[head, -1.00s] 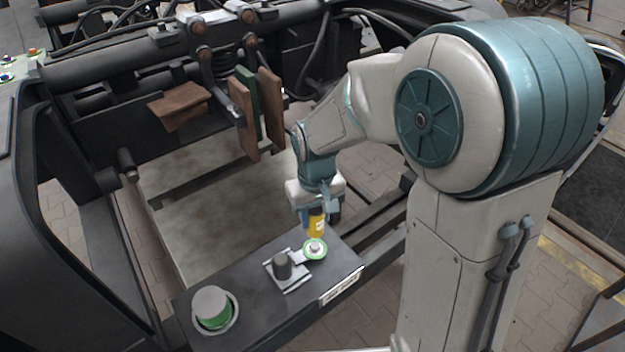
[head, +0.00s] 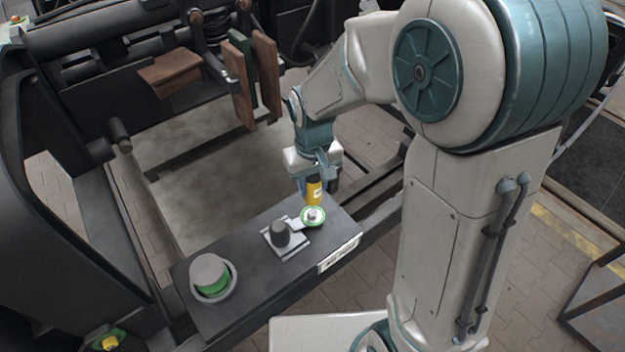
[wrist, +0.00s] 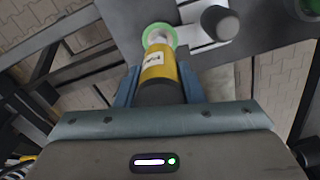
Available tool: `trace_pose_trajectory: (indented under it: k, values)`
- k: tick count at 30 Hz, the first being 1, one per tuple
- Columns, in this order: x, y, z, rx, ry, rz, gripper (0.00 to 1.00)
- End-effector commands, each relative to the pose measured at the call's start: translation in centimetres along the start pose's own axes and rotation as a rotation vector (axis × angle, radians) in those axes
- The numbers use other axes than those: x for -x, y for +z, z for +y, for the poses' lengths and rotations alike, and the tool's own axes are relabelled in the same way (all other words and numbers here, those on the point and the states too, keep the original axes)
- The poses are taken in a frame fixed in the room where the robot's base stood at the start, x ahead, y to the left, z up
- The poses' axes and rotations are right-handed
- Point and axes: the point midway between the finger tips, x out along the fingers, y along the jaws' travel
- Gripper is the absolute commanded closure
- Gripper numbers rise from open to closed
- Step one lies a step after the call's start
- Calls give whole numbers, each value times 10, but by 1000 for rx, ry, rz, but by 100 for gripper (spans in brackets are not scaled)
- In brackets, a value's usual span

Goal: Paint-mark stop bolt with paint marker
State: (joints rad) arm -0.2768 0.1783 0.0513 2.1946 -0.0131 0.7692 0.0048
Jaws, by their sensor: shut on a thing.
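My gripper (head: 317,184) is shut on a yellow paint marker (head: 314,192) with a dark rear part, pointing down over the bench. In the wrist view the marker (wrist: 158,68) lies between the blue fingers of my gripper (wrist: 158,88). Just beyond its tip is a pale bolt head (head: 313,213) in a green ring, which appears to be the stop bolt; it also shows in the wrist view (wrist: 157,36). The tip is at or just above the head; I cannot tell whether they touch. No paint mark is discernible.
A dark knob (head: 280,233) on a light metal plate stands beside the bolt, on the dark beam (head: 240,257). A grey-topped green cylinder (head: 210,274) sits in a round holder at the left. Brown and green upright plates (head: 240,85) stand behind.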

Motion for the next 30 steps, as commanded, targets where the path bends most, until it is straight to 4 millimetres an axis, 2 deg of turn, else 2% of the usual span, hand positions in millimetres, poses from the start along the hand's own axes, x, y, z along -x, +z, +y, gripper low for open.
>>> trace_pose_trajectory:
  k: [3,18,30]
  values:
    - [-12,0,0,0,0,0,90]
    - [-45,0,0,0,0,1,90]
    - [-48,0,0,0,0,1,90]
